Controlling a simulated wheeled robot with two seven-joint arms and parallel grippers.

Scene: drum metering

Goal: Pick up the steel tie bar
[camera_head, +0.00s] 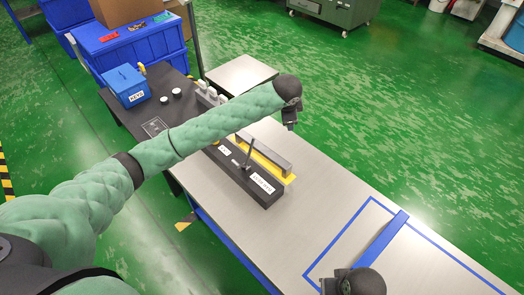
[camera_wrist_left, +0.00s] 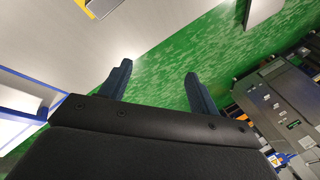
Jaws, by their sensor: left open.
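A long grey bar, which looks like the steel tie bar (camera_head: 268,157), lies on a yellow base (camera_head: 290,178) on the table, behind a black labelled block. One end of a grey bar on yellow also shows at the top left of the left wrist view (camera_wrist_left: 101,7).
The black block (camera_head: 238,172) carries labels and an upright grey handle. A blue strip (camera_head: 384,239) crosses a blue outlined area on the right of the table (camera_head: 335,205). A blue box (camera_head: 126,85) and white round pieces are at the far left. The table's middle right is clear.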

